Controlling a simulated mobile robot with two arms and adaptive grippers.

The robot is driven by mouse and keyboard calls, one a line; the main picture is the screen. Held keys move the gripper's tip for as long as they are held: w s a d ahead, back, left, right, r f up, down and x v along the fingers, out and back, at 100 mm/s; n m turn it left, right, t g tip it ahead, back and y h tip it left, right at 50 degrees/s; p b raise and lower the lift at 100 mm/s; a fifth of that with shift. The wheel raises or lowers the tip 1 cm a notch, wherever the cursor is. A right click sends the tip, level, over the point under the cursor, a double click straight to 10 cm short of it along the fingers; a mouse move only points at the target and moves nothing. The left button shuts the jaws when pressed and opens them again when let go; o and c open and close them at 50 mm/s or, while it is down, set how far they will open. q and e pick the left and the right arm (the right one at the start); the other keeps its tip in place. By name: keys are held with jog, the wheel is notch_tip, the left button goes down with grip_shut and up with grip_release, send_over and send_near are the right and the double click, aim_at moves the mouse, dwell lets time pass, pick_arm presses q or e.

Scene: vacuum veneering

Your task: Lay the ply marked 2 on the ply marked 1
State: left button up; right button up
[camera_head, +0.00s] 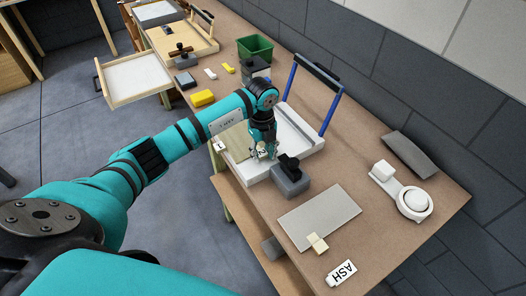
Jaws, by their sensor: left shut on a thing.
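My left gripper (262,153) reaches in over the white press bed (292,138) and is shut at a small block marked 2, part of the ply marked 2 (262,153). The gripper hides most of this block. A tan sheet (237,143) lies at the left of the bed, partly behind my arm. A white tab marked 1 (221,146) shows at its left edge, belonging to the ply marked 1. I cannot tell whether the two plies touch or how they overlap. My right gripper is not in view.
A blue-sided frame (330,100) stands open behind the bed. A grey block with a black handle (291,181) is close to the gripper. A grey-beige sheet with a wooden knob (325,210), an ASH label (341,273) and a white round device (413,202) lie nearer. A green bin (255,47) stands behind.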

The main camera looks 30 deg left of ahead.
pick_arm(q)
jog(key=o, duration=1.2)
notch_tip(320, 180, up, 12)
jog(key=shift+a, duration=0.15)
